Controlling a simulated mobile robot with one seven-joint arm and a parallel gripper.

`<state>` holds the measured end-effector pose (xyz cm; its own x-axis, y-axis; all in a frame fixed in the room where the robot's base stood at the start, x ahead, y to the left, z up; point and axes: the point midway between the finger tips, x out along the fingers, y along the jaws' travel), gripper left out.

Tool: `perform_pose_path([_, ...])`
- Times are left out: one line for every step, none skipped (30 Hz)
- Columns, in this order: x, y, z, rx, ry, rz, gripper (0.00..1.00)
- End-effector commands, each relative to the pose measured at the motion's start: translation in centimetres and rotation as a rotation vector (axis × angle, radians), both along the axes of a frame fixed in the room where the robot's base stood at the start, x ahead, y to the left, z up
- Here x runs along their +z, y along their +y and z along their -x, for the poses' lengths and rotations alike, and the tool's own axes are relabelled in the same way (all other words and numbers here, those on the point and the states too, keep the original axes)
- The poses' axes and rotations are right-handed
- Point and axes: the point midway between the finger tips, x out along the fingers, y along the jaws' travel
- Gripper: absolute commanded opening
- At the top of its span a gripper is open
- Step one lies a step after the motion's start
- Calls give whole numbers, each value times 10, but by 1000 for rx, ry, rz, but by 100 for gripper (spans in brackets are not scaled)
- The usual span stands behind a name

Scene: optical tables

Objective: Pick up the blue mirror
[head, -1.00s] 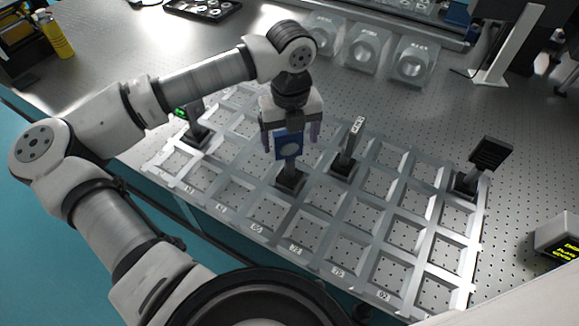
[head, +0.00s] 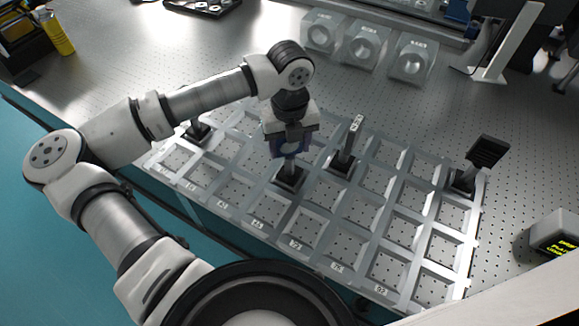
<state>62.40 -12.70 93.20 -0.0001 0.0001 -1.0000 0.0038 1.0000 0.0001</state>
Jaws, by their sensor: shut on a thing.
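The blue mirror (head: 282,148) is a small blue square plate with a paler round face, on a grey post with a black square base (head: 289,179). It stands upright in a cell of the metal grid tray (head: 312,232). My gripper (head: 289,146) points down over it from above, with its fingers shut on the blue mirror's sides. The fingers partly cover the mirror. The base still appears down in its cell.
A black-topped mount (head: 487,152) is at the tray's right end. Another mount (head: 197,131) is at the left, partly behind my arm. Pale blocks (head: 364,47) stand behind the tray.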

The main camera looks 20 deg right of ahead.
Motion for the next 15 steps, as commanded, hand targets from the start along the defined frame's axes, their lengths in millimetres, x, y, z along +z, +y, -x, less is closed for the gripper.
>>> perform_pose_path([0,0,0,0,0,1,13])
perform_pose_path([0,0,0,0,0,1,9])
perform_pose_path([0,0,0,0,0,1,4])
perform_pose_path([0,0,0,0,-1,1,0])
perform_pose_path([1,0,0,0,-2,1,0])
perform_pose_path([1,0,0,0,-2,1,0])
perform_pose_path([1,0,0,0,-2,1,0])
perform_pose_path([1,0,0,0,-2,1,0])
perform_pose_path([1,0,0,0,-2,1,0])
perform_pose_path([1,0,0,0,-2,1,0])
perform_pose_path([2,0,0,0,-2,1,0])
perform_pose_path([3,0,-1,0,-2,1,0])
perform_pose_path([5,0,-1,0,-3,1,0])
perform_pose_path([8,0,-1,1,-4,1,0])
perform_pose_path([12,0,-2,1,-5,1,0])
